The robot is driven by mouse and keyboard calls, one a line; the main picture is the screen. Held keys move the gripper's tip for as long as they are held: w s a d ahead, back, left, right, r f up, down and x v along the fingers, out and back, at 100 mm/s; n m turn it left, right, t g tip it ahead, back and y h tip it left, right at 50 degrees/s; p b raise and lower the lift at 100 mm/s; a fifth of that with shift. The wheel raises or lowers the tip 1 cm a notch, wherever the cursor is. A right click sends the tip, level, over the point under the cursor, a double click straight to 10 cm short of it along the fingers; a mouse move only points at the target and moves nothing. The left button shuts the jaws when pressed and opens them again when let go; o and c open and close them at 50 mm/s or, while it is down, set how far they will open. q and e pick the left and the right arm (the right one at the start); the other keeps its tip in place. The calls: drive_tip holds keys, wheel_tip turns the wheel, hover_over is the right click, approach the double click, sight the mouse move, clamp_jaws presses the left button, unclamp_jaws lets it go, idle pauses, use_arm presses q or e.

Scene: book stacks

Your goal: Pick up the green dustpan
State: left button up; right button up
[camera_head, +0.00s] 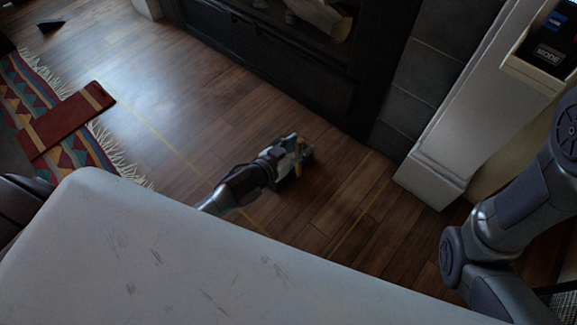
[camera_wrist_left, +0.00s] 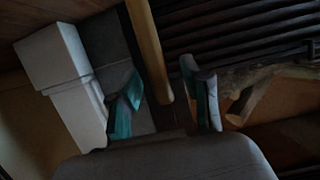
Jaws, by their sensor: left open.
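My left gripper (camera_head: 296,157) is low over the wooden floor in front of the dark fireplace in the head view. It is open. In the left wrist view its two fingers with teal pads (camera_wrist_left: 162,98) stand apart. A tan, wood-like bar (camera_wrist_left: 147,45) runs down between them; I cannot tell whether it touches either finger. A small tan piece (camera_head: 298,158) shows at the gripper in the head view. I cannot make out a green dustpan in either view. My right arm shows at the right edge of the head view, but its gripper is out of view.
The dark fireplace (camera_head: 290,62) with logs (camera_head: 322,16) stands at the back, beside a white pillar (camera_head: 470,100). A patterned rug (camera_head: 72,150) with a red-brown book-like object (camera_head: 66,120) lies at left. A black wedge (camera_head: 50,25) lies farther back. The floor (camera_head: 180,90) between is clear.

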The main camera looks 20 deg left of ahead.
use_arm(q)
drive_tip(key=shift+w+d+f, duration=0.1)
drive_tip(key=shift+w, duration=0.2)
clamp_jaws()
